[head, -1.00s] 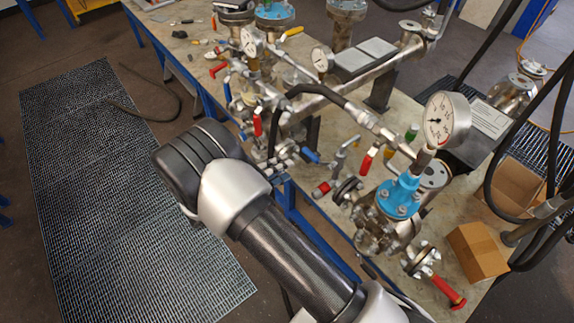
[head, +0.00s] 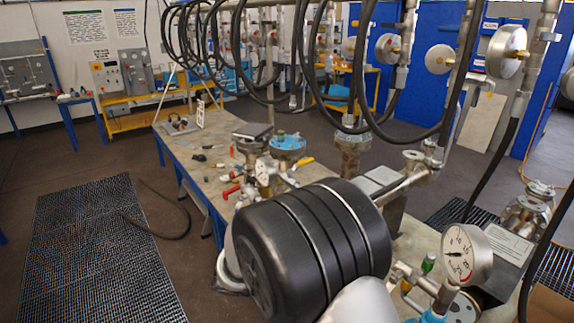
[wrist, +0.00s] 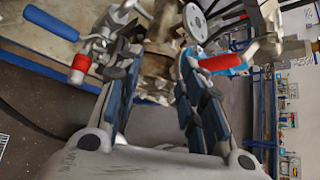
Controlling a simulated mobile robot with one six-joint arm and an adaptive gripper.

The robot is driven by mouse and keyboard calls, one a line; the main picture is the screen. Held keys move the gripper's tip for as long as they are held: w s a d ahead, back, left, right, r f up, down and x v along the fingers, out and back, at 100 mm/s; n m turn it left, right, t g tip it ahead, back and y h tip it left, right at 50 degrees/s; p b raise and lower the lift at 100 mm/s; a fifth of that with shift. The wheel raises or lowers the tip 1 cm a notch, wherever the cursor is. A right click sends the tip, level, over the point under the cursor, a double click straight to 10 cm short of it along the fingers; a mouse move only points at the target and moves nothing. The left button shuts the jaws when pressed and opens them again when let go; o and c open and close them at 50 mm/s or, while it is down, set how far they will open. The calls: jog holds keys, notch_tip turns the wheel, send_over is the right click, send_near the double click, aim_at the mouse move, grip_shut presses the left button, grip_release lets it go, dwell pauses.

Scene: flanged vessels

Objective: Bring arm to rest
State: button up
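My gripper (wrist: 157,68) shows in the wrist view with its two blue-padded fingers apart and a gap between them, so it is open. I see nothing held in it. Beyond the fingers are metal flanged fittings, a valve with a red handle (wrist: 222,62) and a blue handle (wrist: 51,23); I cannot tell whether the fingers touch any of them. In the head view my own dark arm joint fills the lower middle and hides part of the bench; my gripper is not visible there.
The workbench (head: 187,150) carries flanged vessels with blue tops (head: 288,145) and a large pressure gauge (head: 466,254). Black hoses (head: 364,75) hang over it. A loose hose (head: 165,215) lies on the floor.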

jog(key=s+d+r+m+g+y+b, duration=0.1)
jog(key=s+d+r+m+y, duration=0.2)
jog(key=s+m, duration=0.35)
jog(key=s+d+r+m+g+y+b, duration=0.1)
jog(key=s+d+r+m+y+b, duration=0.15)
jog(key=s+m, duration=0.4)
jog(key=s+a+r+m+t+y+b, duration=0.1)
jog(key=s+m+t+y, duration=0.3)
jog(key=m, duration=1.2)
jog(key=s+a+y+b, duration=0.1)
jog(key=s, duration=0.3)
jog(key=shift+s+r+y, duration=0.25)
jog(key=shift+r+y, duration=0.05)
jog(key=shift+y, duration=0.05)
jog(key=shift+d, duration=0.1)
